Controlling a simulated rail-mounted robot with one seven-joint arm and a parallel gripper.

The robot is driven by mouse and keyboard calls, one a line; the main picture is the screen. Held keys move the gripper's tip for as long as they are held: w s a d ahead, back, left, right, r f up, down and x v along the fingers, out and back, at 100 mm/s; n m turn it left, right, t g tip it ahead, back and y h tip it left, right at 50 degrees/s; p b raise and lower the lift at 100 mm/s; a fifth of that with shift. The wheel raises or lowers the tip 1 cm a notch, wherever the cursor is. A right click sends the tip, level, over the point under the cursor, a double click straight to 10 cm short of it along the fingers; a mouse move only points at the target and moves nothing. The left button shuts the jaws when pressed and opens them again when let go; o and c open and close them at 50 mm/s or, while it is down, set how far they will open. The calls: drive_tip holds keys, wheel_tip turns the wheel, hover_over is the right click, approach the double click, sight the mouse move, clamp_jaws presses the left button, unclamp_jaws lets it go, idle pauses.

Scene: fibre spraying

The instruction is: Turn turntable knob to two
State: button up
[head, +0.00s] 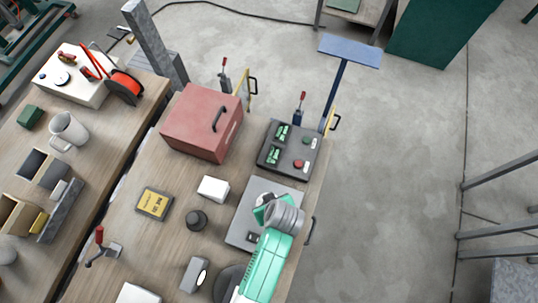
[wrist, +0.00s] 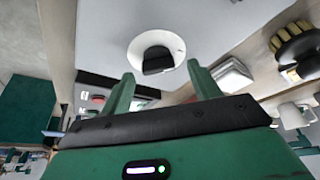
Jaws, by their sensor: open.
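In the wrist view a black knob (wrist: 158,60) sits in a white round dial (wrist: 140,43) on a large pale grey surface (wrist: 100,30). No number on it is readable. My gripper (wrist: 160,85) is open, its green fingers apart and empty below the dial in the picture. In the head view my gripper (head: 263,207) hangs over a grey panel (head: 240,212) and hides part of it. A small grey box (head: 190,272) with a white dial (head: 202,278) stands left of my arm, beside a dark round disc (head: 226,286). I cannot tell which dial is the turntable knob.
A control box (head: 275,163) with green switches and a red button stands beyond the panel. A white box (head: 213,188), a black cylinder (head: 197,220) and a red case (head: 190,130) lie to the left. Open floor (head: 390,190) is at the right.

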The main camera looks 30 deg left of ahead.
drive_tip(key=shift+x, duration=0.8)
drive_tip(key=shift+w, duration=0.1)
drive_tip(key=shift+c, duration=0.2)
drive_tip(key=c, duration=0.9)
drive_tip(key=shift+r, duration=0.1)
drive_tip(key=shift+c, duration=0.2)
drive_tip(key=m+t+h+p, duration=0.1)
drive_tip(key=m+p, duration=0.1)
drive_tip(key=m, duration=0.1)
drive_tip(key=shift+a+r+m+p, duration=0.1)
drive_tip(key=shift+r+m+p, duration=0.05)
drive_tip(key=shift+m+p, duration=0.2)
drive_tip(key=m, duration=0.2)
drive_tip(key=m+h+p, duration=0.1)
drive_tip(key=m, duration=0.2)
drive_tip(key=shift+a+t+h+p, duration=0.15)
drive_tip(key=shift+t+h+p, duration=0.15)
drive_tip(key=shift+t, duration=0.1)
